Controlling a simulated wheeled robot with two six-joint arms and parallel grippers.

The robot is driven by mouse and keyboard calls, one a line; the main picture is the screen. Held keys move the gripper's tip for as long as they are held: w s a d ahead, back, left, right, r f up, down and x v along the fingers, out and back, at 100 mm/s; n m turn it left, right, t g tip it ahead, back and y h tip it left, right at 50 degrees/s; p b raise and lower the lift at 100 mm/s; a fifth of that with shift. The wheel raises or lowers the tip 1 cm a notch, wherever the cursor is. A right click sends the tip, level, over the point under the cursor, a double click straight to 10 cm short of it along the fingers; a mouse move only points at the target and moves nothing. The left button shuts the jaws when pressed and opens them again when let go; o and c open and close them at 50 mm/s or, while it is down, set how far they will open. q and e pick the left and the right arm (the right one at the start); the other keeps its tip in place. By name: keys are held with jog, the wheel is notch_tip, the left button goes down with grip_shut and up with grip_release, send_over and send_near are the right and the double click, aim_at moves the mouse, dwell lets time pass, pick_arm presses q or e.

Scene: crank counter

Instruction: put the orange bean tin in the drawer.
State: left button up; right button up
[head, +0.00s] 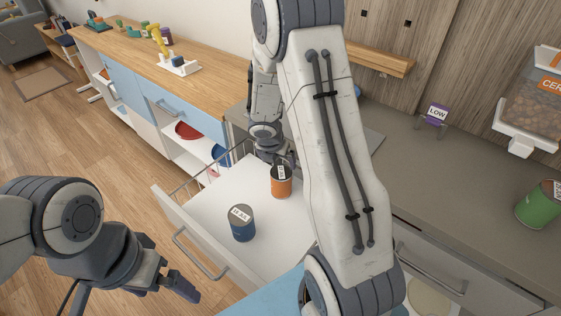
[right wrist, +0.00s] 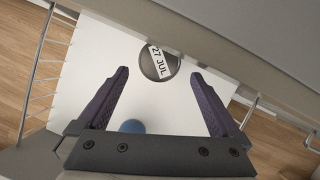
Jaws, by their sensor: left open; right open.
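The orange bean tin (head: 281,182) stands upright inside the open drawer (head: 215,200), near its back end, with a dated label on its dark top. The tin's top (right wrist: 158,66) also shows in the right wrist view, beyond the fingertips. My right gripper (right wrist: 162,82) is open and empty, above the drawer and close to the tin; in the head view its fingers are largely hidden. A blue tin (head: 241,223) stands in the drawer nearer the front. My left gripper (head: 180,282) is open and empty, low outside the drawer front.
A green tin (head: 538,205), a purple LOW sign (head: 435,113) and a cereal dispenser (head: 530,110) stand on the grey counter (head: 440,170) at the right. My right arm hides the middle of it. A wooden counter (head: 150,65) with small items runs along the back left.

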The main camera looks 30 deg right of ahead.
aim_at(281, 171)
jog(key=p+v, duration=0.1)
jog(key=v, duration=0.3)
jog(key=b+x, duration=0.6)
jog(key=x, duration=0.7)
jog(key=shift+s+a+f, duration=0.1)
jog(key=shift+a, duration=0.1)
jog(key=shift+f+b, duration=0.2)
jog(key=shift+b, duration=0.15)
jog(key=shift+r+p, duration=0.35)
jog(key=shift+r, duration=0.1)
jog(key=shift+a, duration=0.1)
